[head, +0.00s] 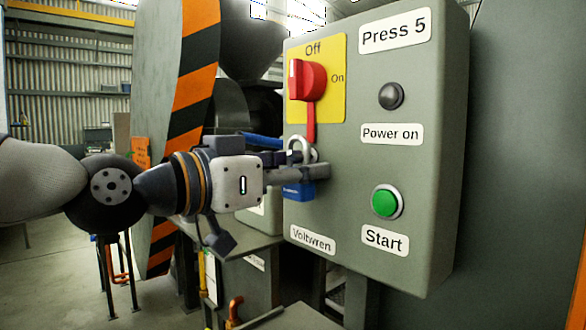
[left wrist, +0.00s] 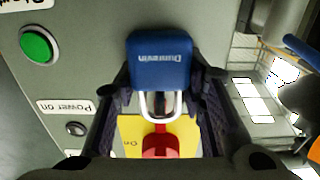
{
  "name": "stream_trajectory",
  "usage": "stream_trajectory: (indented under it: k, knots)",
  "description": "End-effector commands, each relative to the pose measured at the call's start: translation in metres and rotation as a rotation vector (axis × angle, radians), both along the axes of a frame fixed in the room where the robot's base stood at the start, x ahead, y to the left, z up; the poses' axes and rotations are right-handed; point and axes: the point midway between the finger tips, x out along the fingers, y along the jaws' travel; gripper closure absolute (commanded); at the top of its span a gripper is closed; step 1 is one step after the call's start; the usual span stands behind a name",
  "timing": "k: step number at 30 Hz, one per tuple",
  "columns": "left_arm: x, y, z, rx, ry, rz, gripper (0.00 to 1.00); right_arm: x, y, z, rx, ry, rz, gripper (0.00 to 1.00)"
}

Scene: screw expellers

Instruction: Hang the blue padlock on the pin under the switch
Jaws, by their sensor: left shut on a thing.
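The blue padlock (head: 294,190) is at the front of the grey control box, low below the red switch (head: 308,80) on its yellow plate. Its grey shackle (head: 301,146) points up, beside the lower end of the red strip (head: 310,122) under the switch. My left gripper (head: 308,174) is shut on the padlock. In the left wrist view the padlock (left wrist: 159,62) sits between both fingers, its shackle (left wrist: 160,106) toward the red switch (left wrist: 159,145). The pin is not clearly visible, and I cannot tell whether the shackle is around it. My right gripper is out of view.
The control box (head: 440,150) also carries a dark lamp (head: 391,96) and a green Start button (head: 387,202), right of my left gripper. A striped orange and black guard (head: 195,75) stands behind my left arm. Machinery (head: 250,280) lies below.

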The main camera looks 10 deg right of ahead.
Motion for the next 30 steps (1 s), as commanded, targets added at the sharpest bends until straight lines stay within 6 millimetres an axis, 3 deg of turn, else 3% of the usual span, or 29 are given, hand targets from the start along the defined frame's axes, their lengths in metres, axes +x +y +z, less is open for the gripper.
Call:
stream_trajectory:
  k: [8,30]
  knots:
    - [0.001,-0.002,0.002,-0.008,-0.007,0.001,0.93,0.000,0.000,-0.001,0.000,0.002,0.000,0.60]
    - [0.005,-0.010,-0.022,0.009,0.009,-0.005,0.93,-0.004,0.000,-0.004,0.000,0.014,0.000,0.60]
